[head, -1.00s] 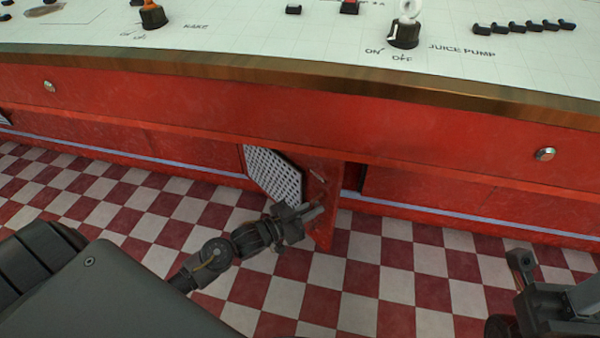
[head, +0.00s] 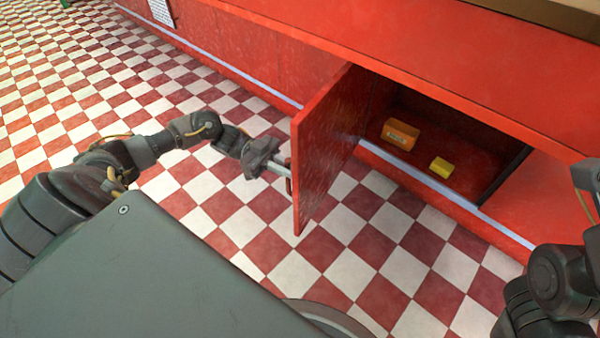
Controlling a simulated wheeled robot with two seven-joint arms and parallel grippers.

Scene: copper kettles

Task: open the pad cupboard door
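The red cupboard door (head: 325,145) stands wide open, swung out from the red cabinet front. Its outer face is turned to the left, towards my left arm. My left gripper (head: 283,169) is at the handle (head: 289,185) near the door's free edge, and its fingers look closed on it. The fingertips are partly hidden against the door. Inside the open cupboard (head: 450,160) lie an orange box (head: 400,134) with a pale label and a small yellow block (head: 441,164). My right arm shows at the right edge, but its fingers are out of view.
The red counter (head: 440,60) overhangs the cupboard. A pale blue strip (head: 425,180) runs along the cabinet foot. The red and white checked floor (head: 380,250) is clear in front. A white perforated panel (head: 161,11) shows at the top left.

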